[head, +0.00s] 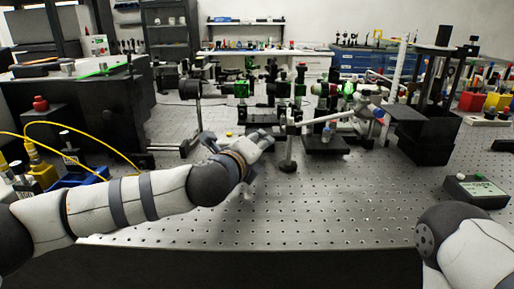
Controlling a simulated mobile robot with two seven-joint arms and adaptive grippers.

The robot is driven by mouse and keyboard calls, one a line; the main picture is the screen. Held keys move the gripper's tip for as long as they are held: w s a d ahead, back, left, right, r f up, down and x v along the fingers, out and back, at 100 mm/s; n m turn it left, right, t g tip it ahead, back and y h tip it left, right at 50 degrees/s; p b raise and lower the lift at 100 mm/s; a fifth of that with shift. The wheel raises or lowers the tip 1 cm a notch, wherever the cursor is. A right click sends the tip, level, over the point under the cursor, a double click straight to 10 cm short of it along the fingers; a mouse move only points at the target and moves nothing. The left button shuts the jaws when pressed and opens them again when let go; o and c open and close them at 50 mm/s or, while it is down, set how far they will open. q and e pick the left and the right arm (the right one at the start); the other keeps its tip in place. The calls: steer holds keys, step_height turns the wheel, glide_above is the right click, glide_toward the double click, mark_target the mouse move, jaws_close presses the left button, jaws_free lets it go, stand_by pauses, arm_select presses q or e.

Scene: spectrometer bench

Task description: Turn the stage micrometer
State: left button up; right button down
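My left arm reaches in from the left over the perforated optical table (330,215). Its wrist and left gripper (262,139) are near the middle of the view, just in front of the row of optics. The fingertips are small and merge with the parts behind them, so I cannot tell whether they are open or touching anything. A dark stage block (325,146) with a small bluish part on it stands to the right of the gripper. I cannot make out the micrometer clearly. My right arm shows only at the lower right; its gripper is out of view.
A post (288,153) with a pale rod stands just right of my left gripper. A black tower (430,130) stands at the right. A dark box (476,191) lies near the right edge. Yellow cables (80,127) curve at the left. The table's front middle is clear.

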arm_select(q)
steer(key=shift+w, duration=0.15)
jaws_close()
steer(key=shift+r, duration=0.1)
arm_select(e)
steer(key=shift+w+r, duration=0.15)
arm_select(q)
steer(key=shift+r+m+p, duration=0.2)
steer(key=shift+m+p, duration=0.15)
steer(key=shift+m, duration=0.15)
steer(key=shift+d+r+m+g+y+p, duration=0.1)
steer(key=shift+m+g+y+p, duration=0.2)
steer(key=shift+m+y+p, duration=0.6)
steer(key=shift+m+y, duration=0.2)
steer(key=shift+m, duration=0.5)
steer(key=shift+f+m+g+y, duration=0.2)
steer(key=shift+m+g+y, duration=0.1)
steer(key=shift+m, duration=0.1)
arm_select(e)
steer(key=shift+t, duration=0.8)
steer(key=w+r, duration=0.3)
steer(key=shift+w+r, duration=0.1)
steer(key=shift+w, duration=0.1)
arm_select(q)
steer(key=shift+f, duration=0.1)
